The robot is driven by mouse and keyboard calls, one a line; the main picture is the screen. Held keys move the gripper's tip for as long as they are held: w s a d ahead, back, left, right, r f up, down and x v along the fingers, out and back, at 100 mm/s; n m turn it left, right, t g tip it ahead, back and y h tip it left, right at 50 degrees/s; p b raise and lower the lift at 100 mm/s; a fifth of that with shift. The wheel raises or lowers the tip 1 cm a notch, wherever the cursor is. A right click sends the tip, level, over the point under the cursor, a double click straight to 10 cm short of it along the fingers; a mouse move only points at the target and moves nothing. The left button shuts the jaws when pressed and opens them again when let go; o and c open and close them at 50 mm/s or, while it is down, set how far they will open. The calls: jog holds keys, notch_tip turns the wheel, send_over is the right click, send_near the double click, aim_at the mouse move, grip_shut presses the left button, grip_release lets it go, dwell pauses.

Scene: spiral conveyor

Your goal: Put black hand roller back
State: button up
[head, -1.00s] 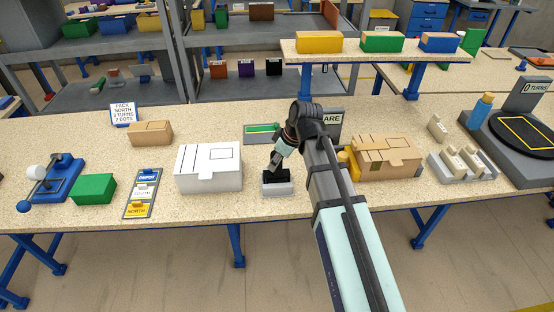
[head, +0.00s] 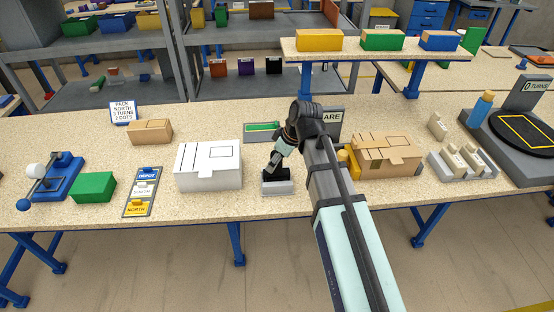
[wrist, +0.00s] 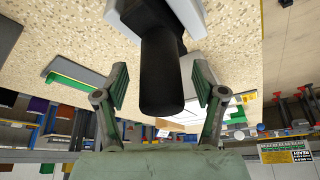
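The black hand roller (head: 276,174) stands upright in a small light-grey holder (head: 277,188) near the bench's front edge. My gripper (head: 274,164) is just above it in the head view. In the wrist view, the dark roller (wrist: 160,70) reaches into the space between my gripper's (wrist: 160,90) two fingers. The fingers are spread, with a visible gap on each side of the roller. The holder also shows at the top of the wrist view (wrist: 196,16). How deep the roller sits in the holder is hidden.
A white box (head: 207,180) stands left of the holder, and a cardboard box (head: 390,172) stands to the right. A green-topped tray (head: 262,131) lies behind. My arm covers part of the bench. A raised shelf (head: 350,52) holds coloured boxes at the back.

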jog(key=v, duration=1.2)
dwell(0.3)
